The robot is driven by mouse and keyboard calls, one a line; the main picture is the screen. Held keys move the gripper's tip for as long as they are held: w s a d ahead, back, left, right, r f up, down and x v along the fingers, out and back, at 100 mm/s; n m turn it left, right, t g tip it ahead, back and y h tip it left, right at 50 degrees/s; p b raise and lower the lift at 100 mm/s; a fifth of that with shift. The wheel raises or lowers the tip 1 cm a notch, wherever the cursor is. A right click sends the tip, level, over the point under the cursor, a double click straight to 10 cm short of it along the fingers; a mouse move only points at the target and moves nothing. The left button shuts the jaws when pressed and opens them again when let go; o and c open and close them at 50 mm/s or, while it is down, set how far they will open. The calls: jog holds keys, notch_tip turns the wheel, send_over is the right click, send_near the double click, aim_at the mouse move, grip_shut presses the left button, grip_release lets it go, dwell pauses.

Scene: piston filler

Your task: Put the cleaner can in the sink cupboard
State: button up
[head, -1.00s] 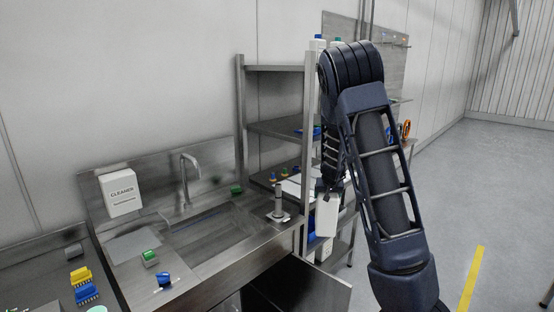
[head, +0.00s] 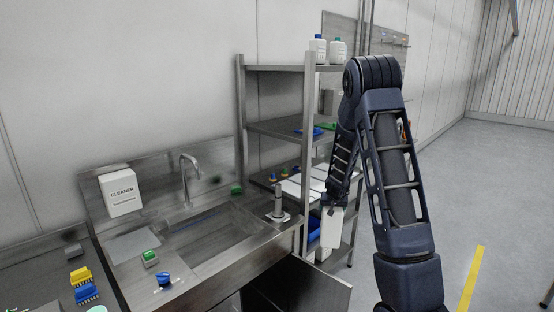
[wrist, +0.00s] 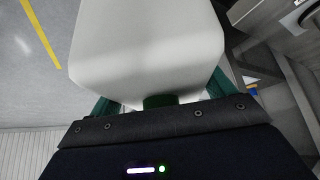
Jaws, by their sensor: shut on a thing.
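My gripper (head: 338,201) is shut on a white can with a green cap, the cleaner can (head: 331,228). In the head view the can hangs below my gripper, right of the sink and in front of the shelf rack. The can (wrist: 145,45) fills the upper middle of the wrist view, with its green cap (wrist: 160,101) close to the gripper body. The sink cupboard under the counter has an open door (head: 322,291), standing out to the right. Its inside is mostly hidden by the counter and door.
The sink (head: 215,236) has a tap (head: 187,178) behind it and a grey post on a base (head: 278,208) at its right. A steel rack (head: 282,127) holds bottles and trays. Blue and yellow brushes (head: 82,283) lie at left.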

jog(key=shift+n+y, duration=0.5)
jog(key=shift+n, duration=0.3)
jog(key=shift+w+d+f, duration=0.25)
jog(key=shift+f, duration=1.1)
jog(key=shift+w+d+f, duration=0.2)
jog(key=shift+d+f, duration=0.1)
jog(key=shift+f, duration=1.05)
jog(key=shift+w+d+f, duration=0.25)
jog(key=shift+f, duration=1.1)
jog(key=shift+d, duration=0.1)
